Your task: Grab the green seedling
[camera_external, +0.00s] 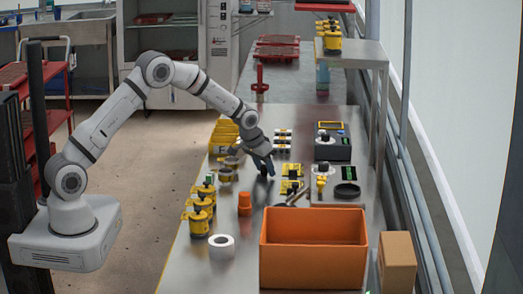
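My gripper (264,172) points down, low over the middle of the metal bench. Its fingers are small and dark here, and I cannot tell whether they are open or shut or whether anything is between them. I cannot make out a green seedling for certain. A small green spot (210,178) shows at the yellow pots on the bench's left edge, apart from my gripper, but it is too small to identify.
A large orange bin (313,262) stands at the front, beside a cardboard box (397,264). A white tape roll (221,246), an orange cup (244,204) and yellow pots (198,224) line the left. Small devices (332,148) stand at right.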

